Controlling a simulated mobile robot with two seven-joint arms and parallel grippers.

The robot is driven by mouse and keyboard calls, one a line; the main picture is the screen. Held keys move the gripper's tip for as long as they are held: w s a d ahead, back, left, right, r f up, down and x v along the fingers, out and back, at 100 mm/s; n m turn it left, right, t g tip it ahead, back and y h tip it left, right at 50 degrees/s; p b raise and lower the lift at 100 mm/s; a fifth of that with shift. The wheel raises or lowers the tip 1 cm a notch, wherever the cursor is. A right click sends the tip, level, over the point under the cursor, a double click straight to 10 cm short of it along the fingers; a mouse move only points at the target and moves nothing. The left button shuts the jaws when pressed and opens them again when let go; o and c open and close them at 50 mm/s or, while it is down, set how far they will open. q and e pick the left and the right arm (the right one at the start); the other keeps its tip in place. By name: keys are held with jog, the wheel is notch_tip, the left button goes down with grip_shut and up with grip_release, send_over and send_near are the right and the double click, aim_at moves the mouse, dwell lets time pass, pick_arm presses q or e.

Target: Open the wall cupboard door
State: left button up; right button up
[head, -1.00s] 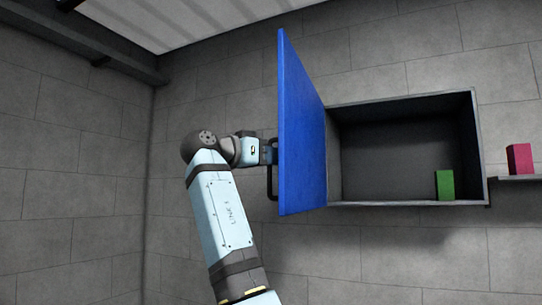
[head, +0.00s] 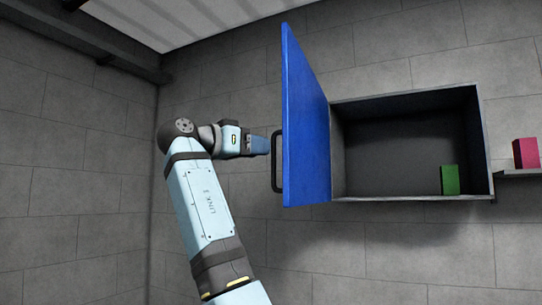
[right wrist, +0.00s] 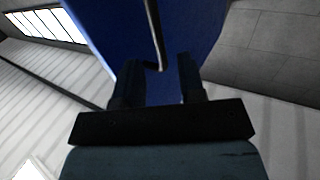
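The wall cupboard (head: 400,150) is a dark open box on the wall. Its blue door (head: 305,120) stands wide open, swung out from the cupboard's left side. A black bar handle (head: 276,162) is on the door's left-facing side; it also shows in the right wrist view (right wrist: 155,35). My right gripper (head: 263,146) is just left of the handle. In the right wrist view its two fingers (right wrist: 157,78) are spread with a gap between them, and the handle lies beyond their tips. It holds nothing. My left gripper is out of view.
A green block (head: 450,180) stands inside the cupboard at the lower right. A pink block (head: 525,153) stands on a small shelf (head: 518,173) to the right of the cupboard. The wall left of my right arm is bare.

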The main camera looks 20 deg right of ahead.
jog(key=b+v, duration=0.1)
jog(key=v, duration=0.7)
jog(key=shift+a, duration=0.35)
